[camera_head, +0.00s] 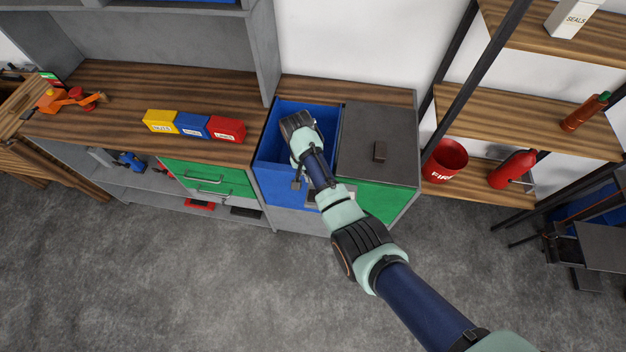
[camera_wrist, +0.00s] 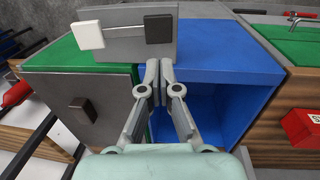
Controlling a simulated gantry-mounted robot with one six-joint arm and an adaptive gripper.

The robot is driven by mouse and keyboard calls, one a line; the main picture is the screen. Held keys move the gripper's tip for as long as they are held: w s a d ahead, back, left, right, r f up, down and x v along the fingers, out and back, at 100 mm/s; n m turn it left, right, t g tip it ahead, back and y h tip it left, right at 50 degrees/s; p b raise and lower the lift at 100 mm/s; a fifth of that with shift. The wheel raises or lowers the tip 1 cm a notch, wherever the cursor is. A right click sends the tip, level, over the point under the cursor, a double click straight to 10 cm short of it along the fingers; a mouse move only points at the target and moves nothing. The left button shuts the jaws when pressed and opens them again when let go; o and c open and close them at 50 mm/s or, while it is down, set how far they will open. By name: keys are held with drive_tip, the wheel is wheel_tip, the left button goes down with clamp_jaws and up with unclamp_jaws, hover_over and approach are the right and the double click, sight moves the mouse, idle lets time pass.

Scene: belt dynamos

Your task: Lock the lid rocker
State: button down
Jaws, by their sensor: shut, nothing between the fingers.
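A grey lid (camera_head: 385,125) with a dark block knob (camera_head: 380,152) lies flat over the green-fronted right compartment. The lid also shows at the left of the wrist view (camera_wrist: 110,90). At the cabinet front, a grey panel (camera_wrist: 125,50) carries a white square pad (camera_wrist: 88,35) and a dark square pad (camera_wrist: 158,29), joined by a thin bar. The dark pad also shows in the head view (camera_head: 297,185); my arm hides much of the panel there. My gripper (camera_wrist: 166,68) is shut and empty, its fingertips beside the panel's lower edge in the wrist view. I cannot tell whether they touch.
The blue left compartment (camera_head: 270,148) is open, below my gripper. Yellow, blue and red boxes (camera_head: 226,129) stand on the wooden worktop to the left. A shelf at right holds a red bucket (camera_head: 446,158) and a red extinguisher (camera_head: 512,169). The floor in front is clear.

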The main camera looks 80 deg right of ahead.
wheel_tip(320, 180, up, 6)
drive_tip(key=w, duration=0.1)
idle(0.7)
